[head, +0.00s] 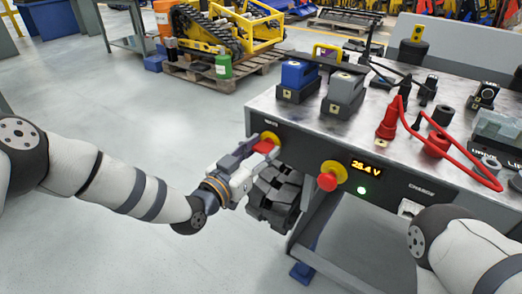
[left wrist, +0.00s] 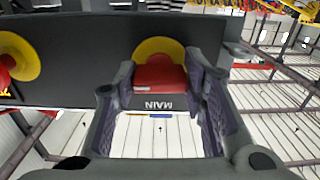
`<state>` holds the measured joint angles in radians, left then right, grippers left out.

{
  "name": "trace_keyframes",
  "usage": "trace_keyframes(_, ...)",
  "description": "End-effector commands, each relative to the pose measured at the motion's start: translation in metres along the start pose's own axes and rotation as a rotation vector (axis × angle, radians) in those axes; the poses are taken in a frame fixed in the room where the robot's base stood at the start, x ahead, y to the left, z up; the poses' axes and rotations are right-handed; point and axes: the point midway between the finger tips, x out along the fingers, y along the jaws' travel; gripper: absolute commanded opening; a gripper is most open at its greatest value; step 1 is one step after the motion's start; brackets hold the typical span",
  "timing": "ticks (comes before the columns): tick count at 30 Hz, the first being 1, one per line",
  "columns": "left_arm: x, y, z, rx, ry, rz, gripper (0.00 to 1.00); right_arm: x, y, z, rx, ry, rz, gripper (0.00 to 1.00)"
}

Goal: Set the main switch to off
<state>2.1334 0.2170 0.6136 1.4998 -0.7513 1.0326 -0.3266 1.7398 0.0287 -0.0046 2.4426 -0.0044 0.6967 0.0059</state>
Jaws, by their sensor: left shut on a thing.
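The main switch (head: 266,144) is a red handle on a yellow round plate at the left end of the bench's dark front panel. In the left wrist view the red handle (left wrist: 160,76) sits between my fingers, with the label MAIN upside down below it. My left gripper (head: 250,150) is shut on this handle, one finger on each side. The fingers hide part of the handle in the head view. My right arm shows at the lower right; its gripper is out of view.
A red emergency-stop knob (head: 327,181) on yellow stands right of the switch. The display (head: 366,167) reads about 25.4 V, with a lit green lamp (head: 361,190) below. Batteries (head: 297,80) and a red cable lie on the bench top.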

Motion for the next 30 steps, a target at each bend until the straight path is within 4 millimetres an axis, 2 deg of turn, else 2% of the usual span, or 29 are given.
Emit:
trace_keyframes(8,0.000,0.000,0.001,-0.155,0.002,-0.001,0.10,0.006,0.000,0.000,0.000,-0.009,0.000,0.36)
trace_keyframes(30,0.000,0.000,0.002,-0.856,0.001,-0.001,0.10,0.031,0.000,-0.001,0.000,-0.044,0.001,0.36)
